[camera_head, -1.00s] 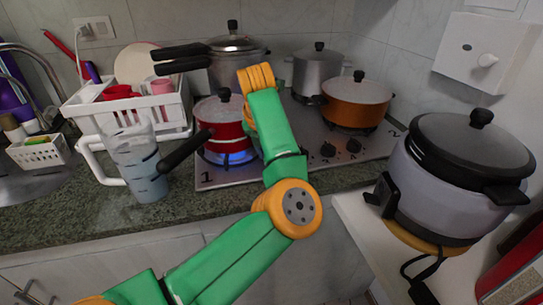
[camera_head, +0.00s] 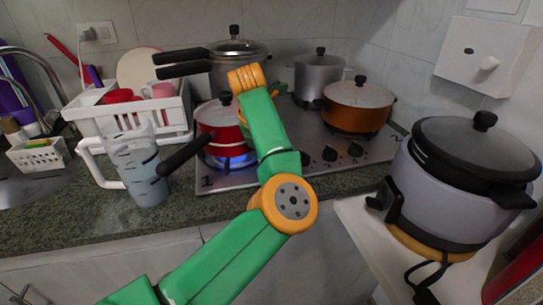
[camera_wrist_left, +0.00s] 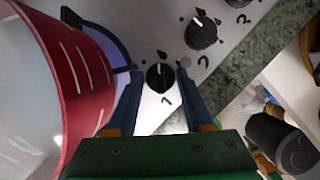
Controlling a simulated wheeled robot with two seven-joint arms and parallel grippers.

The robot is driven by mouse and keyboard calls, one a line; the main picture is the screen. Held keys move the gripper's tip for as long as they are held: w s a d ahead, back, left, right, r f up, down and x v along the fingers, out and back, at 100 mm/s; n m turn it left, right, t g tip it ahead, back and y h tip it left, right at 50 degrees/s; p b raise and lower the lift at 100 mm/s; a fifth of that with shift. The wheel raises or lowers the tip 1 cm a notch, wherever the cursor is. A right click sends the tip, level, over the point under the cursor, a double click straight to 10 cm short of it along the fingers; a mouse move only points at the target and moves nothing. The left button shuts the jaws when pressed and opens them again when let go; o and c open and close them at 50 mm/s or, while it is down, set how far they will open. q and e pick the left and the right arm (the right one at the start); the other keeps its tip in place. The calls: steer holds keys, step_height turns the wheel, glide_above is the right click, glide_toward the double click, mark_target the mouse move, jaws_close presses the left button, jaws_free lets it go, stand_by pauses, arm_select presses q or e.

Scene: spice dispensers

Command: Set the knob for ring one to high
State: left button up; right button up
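In the left wrist view the black knob (camera_wrist_left: 160,77), with a white mark at its upper edge, stands beside a printed 1 on the steel hob. My left gripper (camera_wrist_left: 161,72) has its two fingers on either side of this knob, with what look like narrow gaps; contact is not clear. In the head view my green arm hides this gripper. The red pot (camera_head: 217,121) stands on the left front ring over a blue flame (camera_head: 232,160). My right gripper is not in view.
Other knobs (camera_head: 355,149) sit along the front of the hob (camera_head: 340,170). A second knob (camera_wrist_left: 202,32) is close to my gripper. The red pot (camera_wrist_left: 75,80) is near my left finger. An orange pot (camera_head: 357,106), a measuring jug (camera_head: 140,170) and a rice cooker (camera_head: 445,195) stand around.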

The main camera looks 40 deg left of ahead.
arm_select(q)
steer(key=o, duration=0.3)
steer(key=v, duration=0.7)
